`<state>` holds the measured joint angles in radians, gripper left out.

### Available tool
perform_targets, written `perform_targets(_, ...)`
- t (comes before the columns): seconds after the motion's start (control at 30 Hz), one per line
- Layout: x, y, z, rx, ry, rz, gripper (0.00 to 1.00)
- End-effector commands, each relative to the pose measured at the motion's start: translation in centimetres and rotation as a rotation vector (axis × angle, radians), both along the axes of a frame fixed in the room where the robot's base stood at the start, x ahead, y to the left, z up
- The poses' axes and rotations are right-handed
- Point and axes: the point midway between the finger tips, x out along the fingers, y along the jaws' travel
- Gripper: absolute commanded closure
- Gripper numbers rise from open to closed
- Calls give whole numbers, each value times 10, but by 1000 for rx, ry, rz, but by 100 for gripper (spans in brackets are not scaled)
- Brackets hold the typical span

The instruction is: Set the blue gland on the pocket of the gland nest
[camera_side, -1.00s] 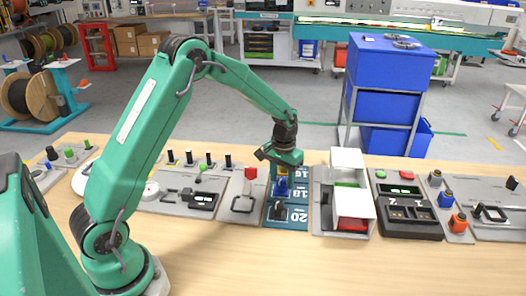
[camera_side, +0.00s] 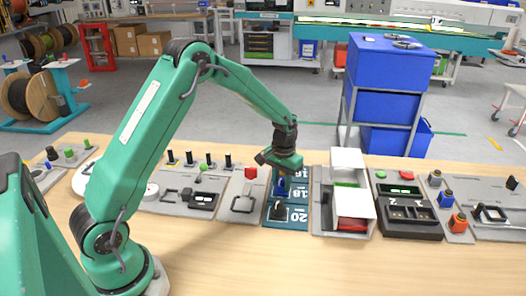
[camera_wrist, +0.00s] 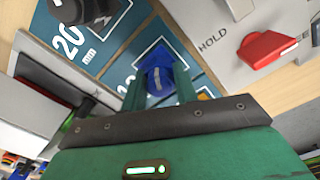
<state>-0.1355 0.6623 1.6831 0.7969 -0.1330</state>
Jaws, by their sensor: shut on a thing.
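The blue gland (camera_wrist: 158,80) sits between the two green fingers of my gripper (camera_wrist: 160,92) in the wrist view. My gripper (camera_side: 281,178) is shut on it. In the side view the blue gland (camera_side: 281,188) shows just below the jaws, low over the gland nest (camera_side: 298,213).
A black gland (camera_side: 278,211) stands at the pocket marked 20. A grey HOLD plate with a red part (camera_side: 251,173) lies left of the nest. A white bin unit (camera_side: 350,205) stands close on the right. The front of the wooden table (camera_side: 300,265) is clear.

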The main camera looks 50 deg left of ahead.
Motion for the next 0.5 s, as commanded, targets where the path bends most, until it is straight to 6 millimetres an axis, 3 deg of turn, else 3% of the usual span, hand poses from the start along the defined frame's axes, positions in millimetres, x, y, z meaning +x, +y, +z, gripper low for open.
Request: perform_targets(0.5, 1, 0, 49, 0, -4, 0, 94)
